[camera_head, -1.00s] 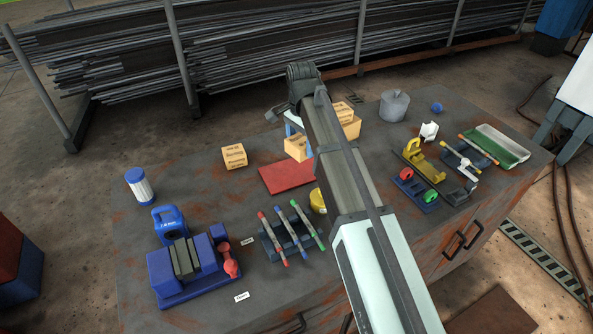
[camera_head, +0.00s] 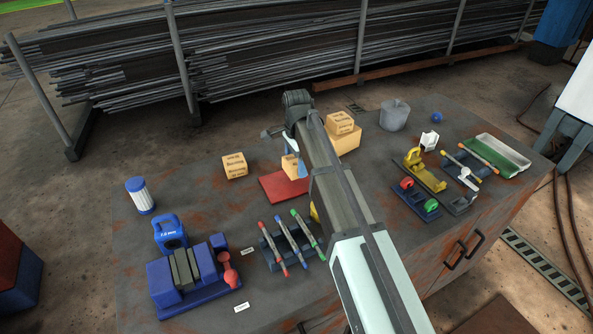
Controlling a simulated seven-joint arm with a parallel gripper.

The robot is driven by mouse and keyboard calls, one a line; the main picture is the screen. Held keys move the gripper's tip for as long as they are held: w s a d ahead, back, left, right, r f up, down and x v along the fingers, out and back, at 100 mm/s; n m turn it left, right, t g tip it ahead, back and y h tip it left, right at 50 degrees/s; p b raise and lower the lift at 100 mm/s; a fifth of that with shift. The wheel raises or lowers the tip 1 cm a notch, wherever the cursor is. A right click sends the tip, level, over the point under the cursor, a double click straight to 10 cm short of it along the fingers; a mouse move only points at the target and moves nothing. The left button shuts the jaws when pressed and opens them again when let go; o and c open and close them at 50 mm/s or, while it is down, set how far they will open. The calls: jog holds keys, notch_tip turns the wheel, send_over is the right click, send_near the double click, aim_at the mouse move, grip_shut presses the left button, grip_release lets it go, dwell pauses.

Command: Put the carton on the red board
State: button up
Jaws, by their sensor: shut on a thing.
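A small tan carton (camera_head: 289,167) with printed sides shows at the back right part of the red board (camera_head: 279,190). My gripper (camera_head: 298,165) is shut on this carton, with a blue-grey finger on its right side. My arm hides part of the carton's surroundings. I cannot tell whether the carton touches the board or is held just above it. The red board lies flat on the dark table, and its front and left parts are bare.
Another carton (camera_head: 234,166) stands left of the board. A small carton (camera_head: 340,122) sits on a larger box (camera_head: 346,139) behind my arm. A rack of markers (camera_head: 290,244) and a blue vise-like block (camera_head: 190,277) are in front. A grey pot (camera_head: 394,115) stands at the back right.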

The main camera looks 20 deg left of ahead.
jog(key=shift+f, duration=1.8)
jog(key=shift+f, duration=0.15)
jog(key=o, duration=1.1)
notch_tip(320, 180, up, 12)
jog(key=shift+r, duration=0.2)
